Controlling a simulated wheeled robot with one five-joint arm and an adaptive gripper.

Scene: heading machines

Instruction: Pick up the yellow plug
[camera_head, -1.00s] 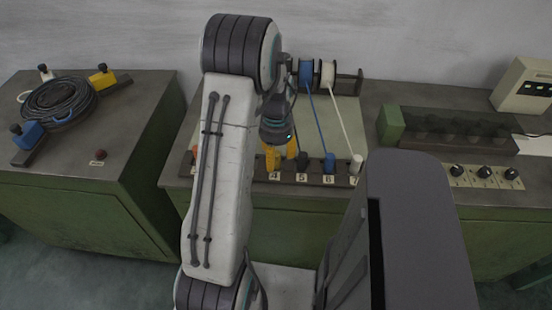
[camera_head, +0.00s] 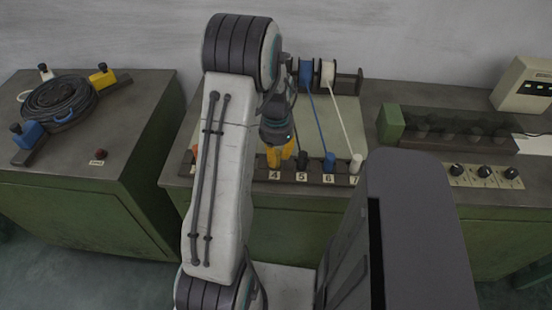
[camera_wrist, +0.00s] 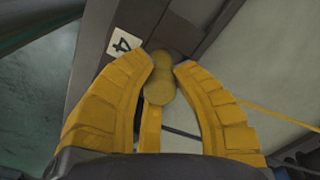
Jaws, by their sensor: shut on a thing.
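The yellow plug (camera_wrist: 160,88) shows end-on in the wrist view, between the tips of my yellow fingers, beside the label "4". My gripper (camera_wrist: 164,68) is shut on it from both sides. In the head view my gripper (camera_head: 280,156) is at the dark socket strip (camera_head: 316,180), just behind label 4, and I cannot make out the plug there. The plug's lower end is hidden, so I cannot tell whether it is still seated in the strip.
A black plug (camera_head: 302,160), a blue plug (camera_head: 329,162) and a white plug (camera_head: 356,163) stand close by on the right. Cords run up to the blue spool (camera_head: 306,73) and white spool (camera_head: 328,73). A yellow cord (camera_wrist: 285,116) crosses the wrist view.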

